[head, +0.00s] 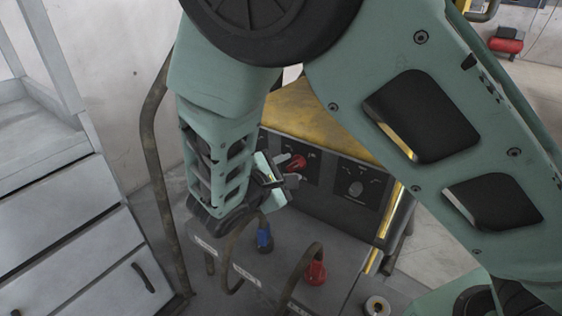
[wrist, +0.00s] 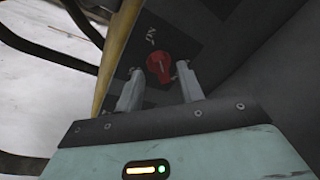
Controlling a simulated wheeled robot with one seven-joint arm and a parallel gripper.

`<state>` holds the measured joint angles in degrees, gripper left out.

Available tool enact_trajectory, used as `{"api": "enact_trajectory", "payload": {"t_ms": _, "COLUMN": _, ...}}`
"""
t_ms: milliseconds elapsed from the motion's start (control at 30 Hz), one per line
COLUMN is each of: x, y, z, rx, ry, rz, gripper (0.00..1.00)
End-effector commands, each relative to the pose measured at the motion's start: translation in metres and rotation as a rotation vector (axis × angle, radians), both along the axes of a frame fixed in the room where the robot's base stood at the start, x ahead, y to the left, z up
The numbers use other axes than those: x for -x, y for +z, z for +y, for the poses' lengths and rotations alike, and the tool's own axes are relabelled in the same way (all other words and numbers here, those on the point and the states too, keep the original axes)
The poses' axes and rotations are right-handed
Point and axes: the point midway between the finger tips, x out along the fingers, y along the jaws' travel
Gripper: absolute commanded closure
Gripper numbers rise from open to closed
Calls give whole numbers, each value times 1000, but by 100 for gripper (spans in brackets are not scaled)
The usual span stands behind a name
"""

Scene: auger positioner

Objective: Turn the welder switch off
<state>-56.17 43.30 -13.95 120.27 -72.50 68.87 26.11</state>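The welder (head: 335,185) has a yellow top and a dark front panel. Its red rotary switch (head: 296,162) shows in the head view just beyond my fingertips. In the wrist view the red switch (wrist: 159,67) sits on the dark panel, with white lettering above it. My gripper (head: 287,170) is at the panel, partly hidden by my own arm. In the wrist view my gripper (wrist: 160,76) is open, with one finger on each side of the switch. A gap shows between the fingers and the knob. I cannot tell how deep the fingertips reach around it.
A blue plug (head: 264,238) and a red plug (head: 315,272) with cables stand on the grey surface below the panel. A black knob (head: 356,188) is to the right on the panel. Grey drawers (head: 70,240) stand at the left. A bent pipe (head: 160,160) rises beside the welder.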

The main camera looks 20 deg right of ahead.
Motion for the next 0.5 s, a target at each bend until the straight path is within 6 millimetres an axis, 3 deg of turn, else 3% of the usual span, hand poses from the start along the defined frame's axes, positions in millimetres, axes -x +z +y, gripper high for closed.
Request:
{"api": "enact_trajectory", "payload": {"t_ms": 200, "x": -13, "y": -7, "z": -17, "rx": -1, "ry": -1, "rz": 0, "gripper": 62}}
{"api": "enact_trajectory", "payload": {"t_ms": 500, "x": -15, "y": -7, "z": -20, "rx": -1, "ry": 0, "rz": -1, "gripper": 62}}
